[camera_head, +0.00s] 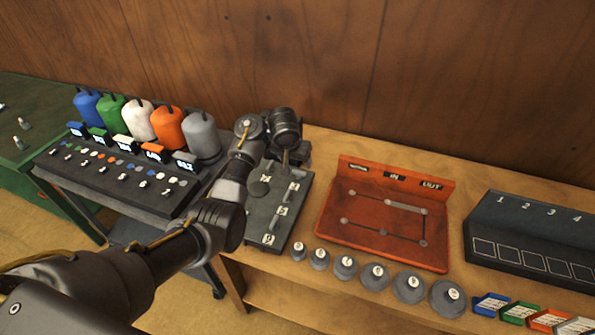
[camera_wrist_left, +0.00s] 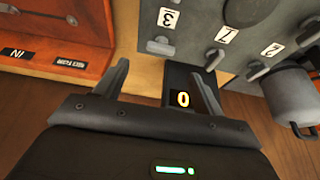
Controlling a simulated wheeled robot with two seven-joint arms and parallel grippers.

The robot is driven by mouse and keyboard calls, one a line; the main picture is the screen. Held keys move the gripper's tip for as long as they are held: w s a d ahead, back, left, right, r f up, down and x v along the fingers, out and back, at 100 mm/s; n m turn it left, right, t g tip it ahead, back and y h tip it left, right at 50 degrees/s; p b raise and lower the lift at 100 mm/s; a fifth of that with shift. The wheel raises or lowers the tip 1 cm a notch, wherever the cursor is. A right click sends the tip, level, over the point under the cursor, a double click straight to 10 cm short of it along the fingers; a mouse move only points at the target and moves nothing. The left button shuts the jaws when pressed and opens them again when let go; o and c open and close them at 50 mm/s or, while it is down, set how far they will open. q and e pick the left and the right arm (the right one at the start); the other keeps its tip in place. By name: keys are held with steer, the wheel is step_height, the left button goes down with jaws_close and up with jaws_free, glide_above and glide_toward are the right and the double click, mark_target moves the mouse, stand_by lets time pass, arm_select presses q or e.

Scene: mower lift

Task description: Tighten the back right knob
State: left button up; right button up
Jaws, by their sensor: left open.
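A dark grey panel (camera_head: 262,222) lies on the bench, with small knobs and white number labels. In the left wrist view the panel (camera_wrist_left: 195,20) shows upside down, with a row of knobs along its back edge by labels 3, 1 and 2. The knob by label 3 (camera_wrist_left: 160,46), nearest the orange-red board, appears to be the back right one. My left gripper (camera_head: 286,150) hangs over the panel's back end. In the wrist view its fingers (camera_wrist_left: 157,80) are spread and empty, apart from the knobs. My arm hides part of the panel. My right gripper is out of view.
A dark box with a lit 0 (camera_wrist_left: 183,99) stands behind the panel. The orange-red board (camera_head: 365,243) stands to the right, a grey canister (camera_head: 201,136) to the left. Round grey weights (camera_head: 374,276) line the front. A wooden wall (camera_head: 330,70) closes the back.

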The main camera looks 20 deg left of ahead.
mark_target(298, 171)
arm_select(q)
steer(key=b+x, duration=0.1)
steer(key=x, duration=0.6)
steer(key=shift+a+b, duration=0.2)
steer(key=shift+b, duration=0.2)
steer(key=shift+w+d+f, duration=0.1)
steer(key=shift+w+f, duration=0.2)
steer(key=shift+f, duration=0.3)
steer(key=shift+w+f, duration=0.1)
steer(key=shift+f, duration=0.1)
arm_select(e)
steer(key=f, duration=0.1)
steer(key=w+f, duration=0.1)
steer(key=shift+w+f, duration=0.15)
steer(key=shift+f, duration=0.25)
